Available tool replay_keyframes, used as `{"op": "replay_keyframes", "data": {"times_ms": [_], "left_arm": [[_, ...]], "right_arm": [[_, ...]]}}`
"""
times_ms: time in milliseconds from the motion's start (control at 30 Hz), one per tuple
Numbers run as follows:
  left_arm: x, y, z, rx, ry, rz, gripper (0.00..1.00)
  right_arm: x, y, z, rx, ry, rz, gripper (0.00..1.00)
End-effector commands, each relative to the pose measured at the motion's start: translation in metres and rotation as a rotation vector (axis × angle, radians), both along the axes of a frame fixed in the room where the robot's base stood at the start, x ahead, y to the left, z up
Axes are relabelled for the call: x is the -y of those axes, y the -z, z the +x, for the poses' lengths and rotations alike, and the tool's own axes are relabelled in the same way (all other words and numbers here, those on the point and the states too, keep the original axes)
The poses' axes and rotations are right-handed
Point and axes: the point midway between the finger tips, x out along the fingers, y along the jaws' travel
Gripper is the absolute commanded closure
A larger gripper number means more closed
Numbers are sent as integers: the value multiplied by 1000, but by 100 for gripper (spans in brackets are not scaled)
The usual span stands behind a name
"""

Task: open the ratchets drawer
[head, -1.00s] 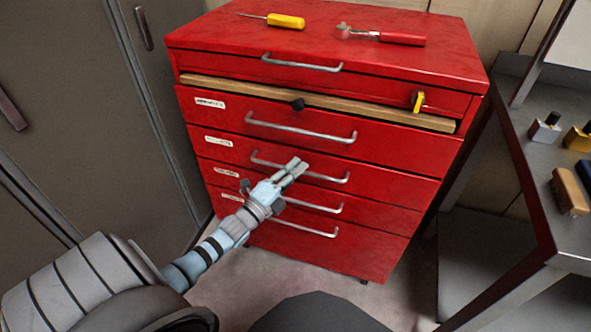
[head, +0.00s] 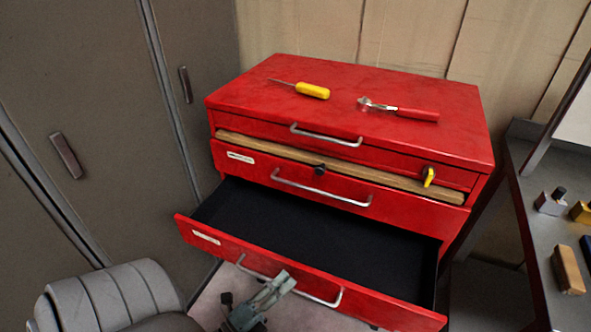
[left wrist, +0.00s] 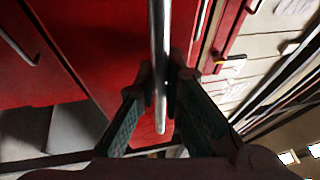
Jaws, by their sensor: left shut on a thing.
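The red tool cabinet (head: 240,108) stands in front of me. Its drawer with the second label down (head: 385,303) is pulled well out, showing an empty-looking black inside (head: 310,230). The label's words are too small to read. My left gripper (head: 280,282) is shut on this drawer's metal handle (head: 328,299), near its middle. In the left wrist view the handle (left wrist: 160,50) runs between the two fingers (left wrist: 160,95). The labelled drawer above (head: 400,205) and the thin top drawer (head: 390,155) are closed. My right gripper is out of view.
A yellow key-like piece (head: 429,177) sits by the wooden strip (head: 350,170). Grey lockers (head: 95,130) stand left, and a bench (head: 530,215) with small items right.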

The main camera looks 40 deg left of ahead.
Motion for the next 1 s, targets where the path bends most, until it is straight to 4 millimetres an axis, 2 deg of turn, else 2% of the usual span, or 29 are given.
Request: {"op": "replay_keyframes", "data": {"times_ms": [100,233,667,700,733,1000], "left_arm": [[6,-1,-19,-1,0,1,100],[11,0,-31,-1,-1,1,100],[13,0,-36,1,0,1,100],[13,0,-36,1,0,1,87],[13,0,-36,1,0,1,82],[13,0,-36,2,0,1,82]], "right_arm": [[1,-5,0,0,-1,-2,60],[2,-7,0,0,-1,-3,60],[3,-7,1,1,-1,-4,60],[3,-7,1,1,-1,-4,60],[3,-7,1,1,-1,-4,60],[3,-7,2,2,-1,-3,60]]}}
